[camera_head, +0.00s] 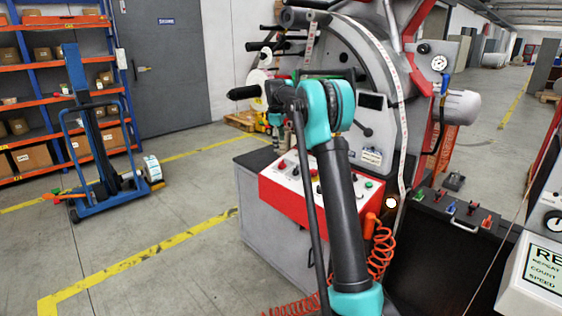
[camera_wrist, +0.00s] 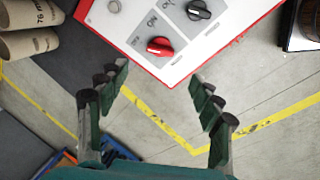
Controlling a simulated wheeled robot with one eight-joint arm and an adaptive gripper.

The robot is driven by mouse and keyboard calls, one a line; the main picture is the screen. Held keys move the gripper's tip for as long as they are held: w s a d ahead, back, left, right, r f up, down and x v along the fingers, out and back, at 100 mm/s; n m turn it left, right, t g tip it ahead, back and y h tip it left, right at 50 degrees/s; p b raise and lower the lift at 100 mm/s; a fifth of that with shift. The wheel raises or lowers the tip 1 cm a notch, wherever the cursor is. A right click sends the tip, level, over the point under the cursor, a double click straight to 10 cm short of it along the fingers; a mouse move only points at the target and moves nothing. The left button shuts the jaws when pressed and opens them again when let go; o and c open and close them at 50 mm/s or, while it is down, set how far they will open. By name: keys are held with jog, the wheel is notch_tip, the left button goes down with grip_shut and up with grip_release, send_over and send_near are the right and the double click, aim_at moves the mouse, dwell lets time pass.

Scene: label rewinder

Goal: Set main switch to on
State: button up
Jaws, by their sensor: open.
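A red rotary switch (camera_wrist: 160,46) is on the white top of the control panel (camera_wrist: 137,14), near its corner in the wrist view. Small lettering beside it seems to read on and off, but I cannot tell which setting it points to. A black rotary switch (camera_wrist: 199,10) is next to it. My gripper (camera_wrist: 158,73) is open and empty, its two fingers apart just short of the panel edge; the red switch lies ahead between their lines. In the head view the red-sided control panel (camera_head: 305,195) stands behind my arm, which hides part of it.
The large rewinder (camera_head: 350,45) rises behind the panel. An orange coiled hose (camera_head: 381,255) hangs in front. A black box with coloured levers (camera_head: 455,212) is at right. A blue lift trolley (camera_head: 95,150) stands left on open floor. Cardboard tubes (camera_wrist: 30,42) lie at the wrist view's left.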

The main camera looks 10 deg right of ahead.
aim_at(281, 162)
jog(key=x, duration=1.1)
jog(key=shift+f, duration=0.25)
jog(key=c, duration=1.2)
jog(key=shift+o, duration=0.2)
jog(key=shift+m, duration=0.3)
jog(key=m, duration=0.5)
jog(key=shift+t+h, duration=0.3)
jog(key=shift+t, duration=0.1)
jog(key=m, duration=0.6)
jog(key=shift+h, duration=0.4)
jog(key=shift+m, duration=0.3)
